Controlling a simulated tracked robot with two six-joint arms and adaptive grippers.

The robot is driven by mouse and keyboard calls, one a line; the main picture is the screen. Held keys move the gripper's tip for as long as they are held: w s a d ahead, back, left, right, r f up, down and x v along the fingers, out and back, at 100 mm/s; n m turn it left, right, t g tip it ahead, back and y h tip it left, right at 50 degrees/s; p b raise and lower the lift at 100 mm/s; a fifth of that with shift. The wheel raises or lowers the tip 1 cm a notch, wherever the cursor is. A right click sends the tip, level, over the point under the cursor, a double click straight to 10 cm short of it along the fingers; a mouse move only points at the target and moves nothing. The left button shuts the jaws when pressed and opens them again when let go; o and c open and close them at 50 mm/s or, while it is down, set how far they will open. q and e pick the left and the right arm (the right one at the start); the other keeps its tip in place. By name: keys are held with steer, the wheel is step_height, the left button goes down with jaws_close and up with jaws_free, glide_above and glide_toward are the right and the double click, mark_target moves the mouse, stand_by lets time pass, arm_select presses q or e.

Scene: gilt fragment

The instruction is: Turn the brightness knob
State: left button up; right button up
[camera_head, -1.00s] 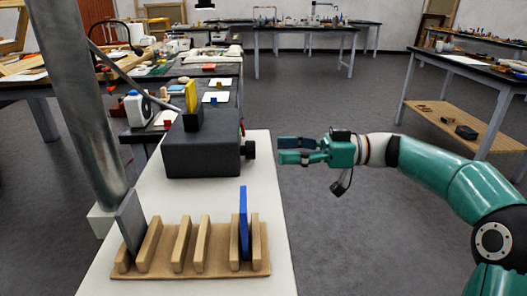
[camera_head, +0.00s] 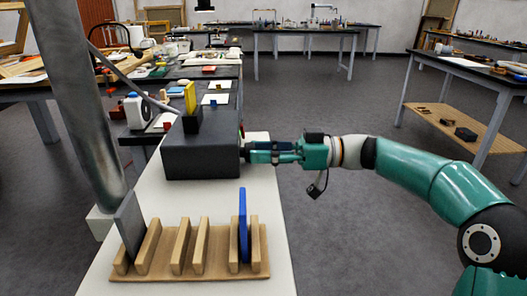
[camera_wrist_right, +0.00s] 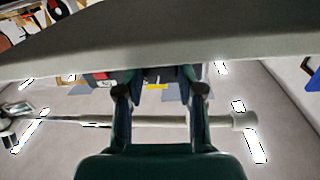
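A dark grey box (camera_head: 200,158) stands on the white tabletop (camera_head: 255,215). Its black brightness knob on the right side is now mostly hidden behind my right gripper (camera_head: 248,152). The gripper reaches in from the right, level with the knob, its fingertips at the box's right side. In the right wrist view, the two fingers (camera_wrist_right: 158,82) stand apart with something dark between their tips. I cannot tell whether they touch or grip the knob. My left gripper is not in view.
A yellow plate (camera_head: 190,98) stands upright on the box. In front, a wooden rack (camera_head: 187,265) holds a blue plate (camera_head: 243,225) and a grey plate (camera_head: 130,222). A thick metal post (camera_head: 80,100) rises at the left. Floor right of the table is clear.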

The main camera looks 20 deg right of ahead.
steer(key=shift+c, duration=1)
steer(key=shift+m, duration=0.3)
steer(key=m, duration=0.3)
steer(key=shift+w+r+m+p, duration=0.1)
steer(key=shift+m+p, duration=0.5)
steer(key=shift+m, duration=1.1)
steer(key=o, duration=1.2)
steer(key=shift+c, duration=0.2)
steer(key=shift+h, duration=0.3)
steer(key=shift+f+g, duration=0.2)
steer(key=shift+g, duration=0.1)
